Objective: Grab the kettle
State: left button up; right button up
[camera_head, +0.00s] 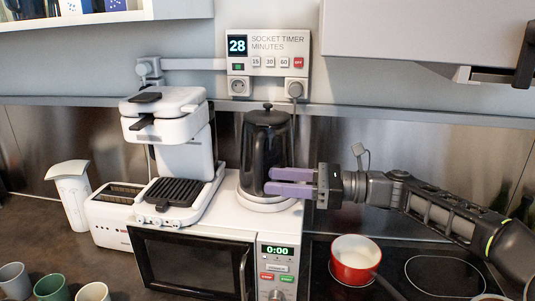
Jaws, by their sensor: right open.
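The black kettle (262,148) stands upright on a round white base (268,201) on top of the white microwave (196,258). My right gripper (268,182) reaches in from the right with its two purple fingers pointing left at the lower right part of the kettle. The fingers are apart, one above the other in the picture, and overlap the kettle's right side. I cannot tell whether they touch it. The kettle's handle is hard to make out. My left gripper is not in view.
A white coffee machine (166,116) stands left of the kettle. A toaster (110,212) and a white container (72,195) are further left. Several cups (52,288) stand at front left. A red pot (354,260) sits on the hob under my right arm. A socket timer (268,62) is on the wall.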

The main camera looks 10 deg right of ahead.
aim_at(262, 179)
jog(key=shift+s+a+r, duration=0.1)
jog(key=shift+s, duration=0.05)
jog(key=shift+p+x, duration=0.3)
jog(key=shift+x, duration=1)
jog(key=shift+a, duration=0.15)
jog(key=p+x, duration=0.1)
jog(key=x, duration=0.1)
jog(key=p+x, duration=0.1)
jog(key=x, duration=0.2)
jog(key=shift+w+d, duration=0.2)
jog(key=shift+w, duration=0.15)
